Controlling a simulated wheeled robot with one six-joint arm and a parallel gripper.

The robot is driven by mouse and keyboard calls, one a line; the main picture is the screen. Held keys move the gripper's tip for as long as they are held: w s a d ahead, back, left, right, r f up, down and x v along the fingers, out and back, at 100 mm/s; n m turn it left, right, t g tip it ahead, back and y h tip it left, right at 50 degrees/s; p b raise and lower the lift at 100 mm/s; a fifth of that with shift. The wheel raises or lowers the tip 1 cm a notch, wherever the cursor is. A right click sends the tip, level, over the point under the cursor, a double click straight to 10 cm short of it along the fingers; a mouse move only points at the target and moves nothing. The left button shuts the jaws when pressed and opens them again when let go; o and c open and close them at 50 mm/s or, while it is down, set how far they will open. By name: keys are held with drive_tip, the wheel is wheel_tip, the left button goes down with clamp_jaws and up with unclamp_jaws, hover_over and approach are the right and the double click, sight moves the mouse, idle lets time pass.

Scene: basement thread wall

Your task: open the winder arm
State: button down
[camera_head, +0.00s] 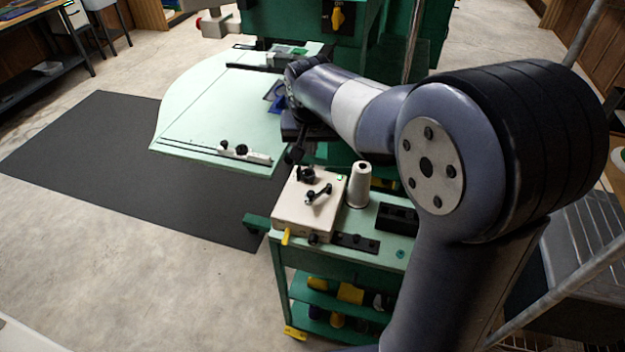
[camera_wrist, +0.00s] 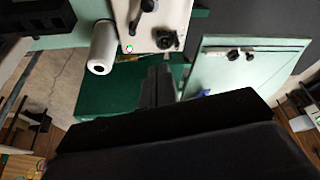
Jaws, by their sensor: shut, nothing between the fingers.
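The winder (camera_head: 310,200) is a cream box on top of a green cart, with a small black arm (camera_head: 318,193) on its upper face and a black round part (camera_head: 305,174) near its back edge. In the wrist view the winder (camera_wrist: 132,35) is at the top, with the black round part (camera_wrist: 167,40) near its edge and part of the arm (camera_wrist: 148,6) at the frame's top edge. My gripper (camera_head: 292,157) is shut and empty, just behind the winder. In the wrist view the gripper (camera_wrist: 158,74) points toward the winder, apparently apart from it. Contact is hard to judge.
A white thread cone (camera_head: 359,185) stands right beside the winder. A black block (camera_head: 397,218) sits farther right on the cart top (camera_head: 385,245). A pale green machine table (camera_head: 195,110) lies behind. A dark mat (camera_head: 110,165) and open floor are at left.

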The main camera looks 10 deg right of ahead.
hover_over(317, 194)
drive_tip(key=w+a, duration=0.1)
drive_tip(key=w, duration=0.3)
wheel_tip(317, 194, down, 10)
drive_tip(key=shift+a+r+p, duration=0.1)
drive_tip(key=shift+r+p, duration=0.05)
drive_tip(key=shift+p, duration=0.25)
drive_tip(key=s, duration=0.2)
drive_tip(key=shift+s+a, duration=0.1)
drive_tip(key=shift+s, duration=0.2)
drive_tip(key=shift+s+f+p, duration=0.25)
drive_tip(key=shift+s+p, duration=0.05)
drive_tip(key=shift+s, duration=0.35)
drive_tip(key=shift+s+d+n+y, duration=0.3)
drive_tip(key=shift+s+n, duration=0.15)
drive_tip(key=shift+n, duration=0.65)
drive_tip(key=shift+s+d+n, duration=0.15)
drive_tip(key=shift+n, duration=0.15)
drive_tip(key=shift+s+d, duration=0.1)
drive_tip(key=shift+s, duration=0.05)
drive_tip(key=shift+s+d+b, duration=0.2)
drive_tip(key=shift+d+b, duration=0.1)
drive_tip(key=shift+b, duration=0.1)
